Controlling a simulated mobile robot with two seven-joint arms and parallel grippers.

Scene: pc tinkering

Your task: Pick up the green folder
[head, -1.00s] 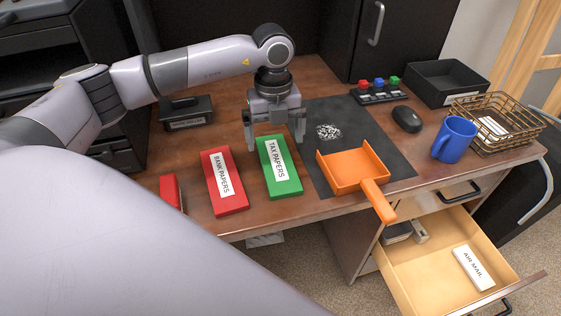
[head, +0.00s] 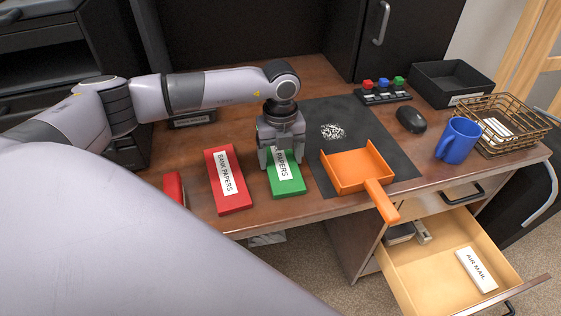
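The folder still lies on the desk. My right gripper is not in view.
A red "BANK PAPERS" folder (head: 229,185) lies just left, another red folder (head: 174,188) beyond it. An orange dustpan (head: 357,168) on a dark mat (head: 400,160) is close on the right. A blue mug (head: 457,140), black mouse (head: 411,119) and wire basket (head: 519,135) stand farther right. A drawer (head: 440,277) is open below.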

